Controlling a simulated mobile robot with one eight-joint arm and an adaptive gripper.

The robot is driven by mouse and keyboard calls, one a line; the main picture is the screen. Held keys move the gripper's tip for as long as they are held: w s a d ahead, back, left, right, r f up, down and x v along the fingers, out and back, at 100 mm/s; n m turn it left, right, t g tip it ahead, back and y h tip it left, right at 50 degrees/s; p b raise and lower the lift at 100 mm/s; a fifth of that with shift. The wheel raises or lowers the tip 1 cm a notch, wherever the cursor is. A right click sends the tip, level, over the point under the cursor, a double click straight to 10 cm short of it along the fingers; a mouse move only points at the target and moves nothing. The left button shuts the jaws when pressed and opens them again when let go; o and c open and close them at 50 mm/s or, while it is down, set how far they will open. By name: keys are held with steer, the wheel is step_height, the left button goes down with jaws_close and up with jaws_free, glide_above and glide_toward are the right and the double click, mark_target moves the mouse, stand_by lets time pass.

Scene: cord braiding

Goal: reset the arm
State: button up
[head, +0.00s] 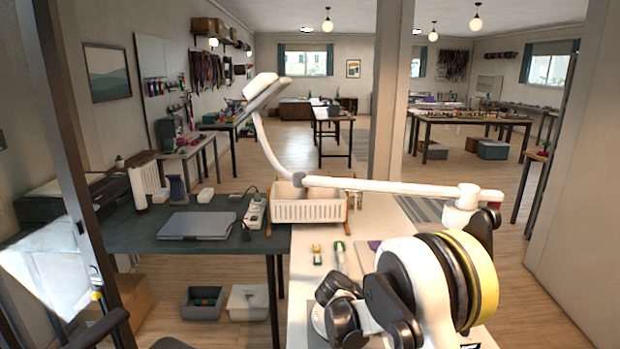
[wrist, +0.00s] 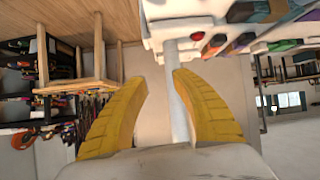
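In the wrist view my gripper (wrist: 162,78) shows two yellow, curved fingers with a clear gap between their tips. Nothing is held between them. A white pole (wrist: 180,110) shows past the fingers, close to the right one; I cannot tell how far beyond them it is. In the head view my white and black arm fills the lower right, in front of the light worktable (head: 310,320). I cannot make out the fingertips there.
A white jointed lamp arm (head: 390,187) stretches across above the table, close to my arm. A white slatted basket (head: 308,208) stands at the table's back. Small green-topped items (head: 340,257) lie in front. A closed laptop (head: 197,225) rests on the dark desk (head: 135,238) at left.

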steer(key=s+r+n+t+y, duration=0.2)
steer(key=s+r+n+y, duration=0.3)
steer(key=s+r+n, duration=0.5)
steer(key=s+a+r+n+t+y, duration=0.2)
steer(key=s+a+n+y, duration=0.1)
steer(key=s, duration=0.4)
steer(key=s+a+r+n+t+y, duration=0.2)
steer(key=s+a+r+n+y, duration=0.1)
steer(key=s, duration=0.5)
steer(key=shift+s+a, duration=0.25)
steer(key=shift+a, duration=0.35)
steer(key=shift+r, duration=0.1)
